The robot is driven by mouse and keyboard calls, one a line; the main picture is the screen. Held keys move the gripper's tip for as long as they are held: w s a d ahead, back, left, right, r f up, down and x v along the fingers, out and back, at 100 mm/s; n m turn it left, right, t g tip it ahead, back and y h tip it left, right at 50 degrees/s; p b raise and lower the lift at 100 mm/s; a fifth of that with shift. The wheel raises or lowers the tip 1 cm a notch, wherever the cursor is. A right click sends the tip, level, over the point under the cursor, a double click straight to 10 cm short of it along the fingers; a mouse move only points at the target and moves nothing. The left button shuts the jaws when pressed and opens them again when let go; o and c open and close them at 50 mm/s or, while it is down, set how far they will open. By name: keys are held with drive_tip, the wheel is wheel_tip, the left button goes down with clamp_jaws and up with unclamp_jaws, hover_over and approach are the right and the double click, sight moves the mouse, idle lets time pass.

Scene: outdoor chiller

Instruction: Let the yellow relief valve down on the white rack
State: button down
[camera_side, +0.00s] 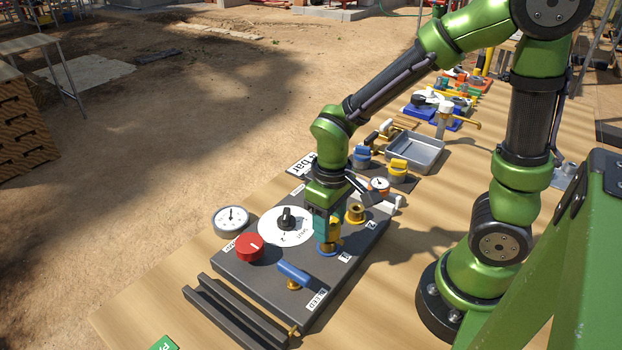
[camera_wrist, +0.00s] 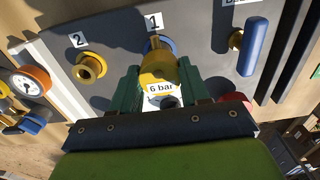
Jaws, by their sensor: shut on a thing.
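The yellow relief valve (camera_wrist: 157,68), with a "6 bar" label, is between the green fingers of my gripper (camera_wrist: 158,92) in the wrist view. My gripper is shut on it. In the side view my gripper (camera_side: 325,232) is low over the dark panel, and the valve (camera_side: 334,238) shows partly below it. The valve is at the blue-ringed port marked 1 (camera_side: 327,251); I cannot tell whether it is seated there or just clear. A white bar (camera_side: 388,204) lies at the panel's far right end and may be the white rack; much of it is hidden.
The dark panel (camera_side: 262,272) carries a red knob (camera_side: 249,247), a white dial (camera_side: 272,226), a blue-handled valve (camera_side: 294,274) and an empty brass port marked 2 (camera_wrist: 90,68). A gauge (camera_side: 231,220) lies left. A metal tray (camera_side: 414,151) and small valves stand beyond.

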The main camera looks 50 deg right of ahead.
drive_tip(key=shift+r, duration=0.65)
drive_tip(key=shift+r, duration=2.65)
drive_tip(key=c, duration=1.2)
unclamp_jaws()
clamp_jaws()
